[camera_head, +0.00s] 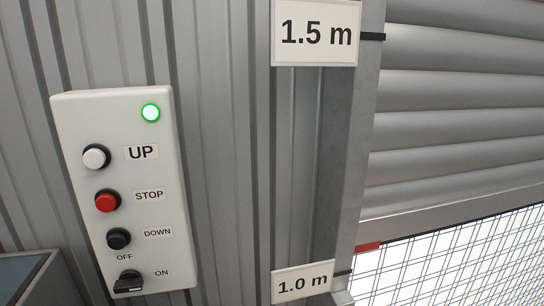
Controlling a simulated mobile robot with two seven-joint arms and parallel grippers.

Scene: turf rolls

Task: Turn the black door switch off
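A white control box (139,228) hangs on the corrugated wall at the left. At its bottom is the black door switch (129,283), a rotary knob with an OFF label (125,257) above it and an ON label (161,273) to its upper right. The knob's handle appears to point toward the ON side. A green lamp (151,113) is lit at the top of the box. Neither of my grippers is in view.
The box also has a white UP button (96,157), a red STOP button (107,200) and a black DOWN button (118,238). A grey roller door (455,110) is at the right, partly raised above a wire mesh (440,262). Height signs 1.5 m (316,33) and 1.0 m (302,282) stand beside it.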

